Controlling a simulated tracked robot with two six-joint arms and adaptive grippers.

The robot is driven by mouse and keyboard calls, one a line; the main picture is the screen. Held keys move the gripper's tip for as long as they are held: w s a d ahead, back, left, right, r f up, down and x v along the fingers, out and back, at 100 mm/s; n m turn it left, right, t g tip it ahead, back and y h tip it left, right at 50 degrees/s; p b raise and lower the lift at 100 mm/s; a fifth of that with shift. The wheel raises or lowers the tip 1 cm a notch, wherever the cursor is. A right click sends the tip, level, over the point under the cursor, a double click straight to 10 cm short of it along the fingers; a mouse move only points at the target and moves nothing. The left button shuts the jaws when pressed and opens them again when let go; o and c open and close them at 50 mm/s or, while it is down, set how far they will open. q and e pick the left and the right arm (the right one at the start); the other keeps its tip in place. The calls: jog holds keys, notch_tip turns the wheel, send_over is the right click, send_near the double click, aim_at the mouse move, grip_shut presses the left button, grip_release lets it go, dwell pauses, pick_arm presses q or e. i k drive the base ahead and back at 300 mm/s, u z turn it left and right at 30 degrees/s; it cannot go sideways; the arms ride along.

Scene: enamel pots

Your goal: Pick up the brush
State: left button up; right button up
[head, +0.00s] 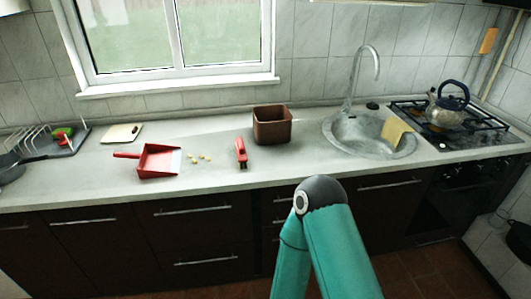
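A small brush with a red handle and darker lower end (241,153) lies on the counter, right of some yellowish crumbs (201,157). A red dustpan (157,160) lies to the left of the crumbs, its handle pointing left and its pale edge facing right. A teal arm of mine rises from the bottom edge, right of the middle, in front of the cabinets. Neither of my grippers shows in the head view.
A brown square bin (272,126) stands just behind and right of the brush. Further right are a round sink (345,143) with a tall faucet (359,75), a yellow cloth (397,132) on its rim, and a stove with a kettle (447,106). A dish rack (38,143) stands far left.

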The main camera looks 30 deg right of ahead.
aim_at(241, 154)
jog(key=z, duration=0.25)
jog(key=i, duration=1)
